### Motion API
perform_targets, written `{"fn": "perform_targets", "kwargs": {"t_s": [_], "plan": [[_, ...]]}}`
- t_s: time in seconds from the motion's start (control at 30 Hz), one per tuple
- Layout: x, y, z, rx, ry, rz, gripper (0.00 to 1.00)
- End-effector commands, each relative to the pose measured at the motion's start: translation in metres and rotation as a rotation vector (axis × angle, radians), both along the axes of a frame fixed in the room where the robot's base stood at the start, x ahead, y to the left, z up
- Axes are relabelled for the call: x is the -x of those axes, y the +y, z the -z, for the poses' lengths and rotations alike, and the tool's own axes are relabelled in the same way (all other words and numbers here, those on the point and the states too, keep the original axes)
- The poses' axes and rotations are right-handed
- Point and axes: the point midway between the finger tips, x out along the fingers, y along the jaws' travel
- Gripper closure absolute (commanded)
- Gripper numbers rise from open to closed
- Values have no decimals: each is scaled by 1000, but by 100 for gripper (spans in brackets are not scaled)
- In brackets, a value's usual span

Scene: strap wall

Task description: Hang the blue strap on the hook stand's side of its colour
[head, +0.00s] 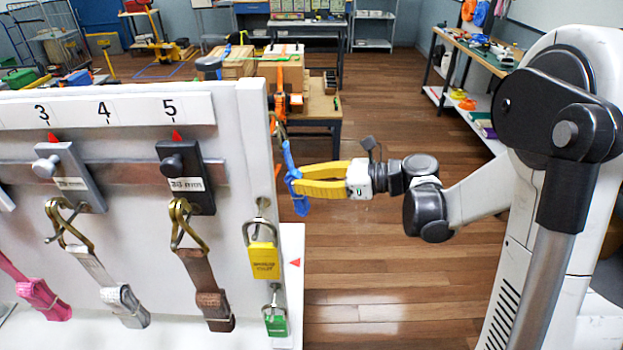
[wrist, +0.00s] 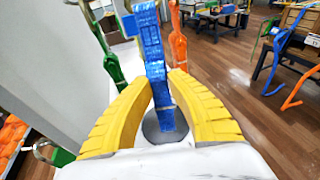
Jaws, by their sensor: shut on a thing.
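The blue strap (head: 300,203) hangs from my gripper (head: 298,180), just right of the white board's edge. In the wrist view, my gripper (wrist: 164,80) has its yellow fingers closed on the blue strap (wrist: 152,48), which runs between them, with its upper part beyond the tips and a short end below. In the head view, a metal hook (head: 277,124) shows just above the strap. I cannot tell whether the strap touches it. I cannot make out the hook stand for certain. Blue (wrist: 284,40) and orange (wrist: 301,90) strips show at the right of the wrist view.
The white board (head: 238,130) holds pink, grey and brown (head: 194,268) straps on clips. Yellow (head: 263,260) and green (head: 275,321) padlocks hang at its right edge. Green (wrist: 108,45) and orange (wrist: 178,50) straps hang near my gripper. A wooden table (head: 318,105) stands behind; floor right is clear.

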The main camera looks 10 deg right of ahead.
Motion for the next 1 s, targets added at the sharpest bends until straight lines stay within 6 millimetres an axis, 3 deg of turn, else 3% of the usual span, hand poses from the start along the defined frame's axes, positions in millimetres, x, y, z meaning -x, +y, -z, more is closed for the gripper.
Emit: {"fn": "perform_targets", "kwargs": {"t_s": [0.5, 1.0], "plan": [[-5, 31, 10, 0, 0, -2, 100], [-7, 35, 15, 0, 0, 0, 100]]}}
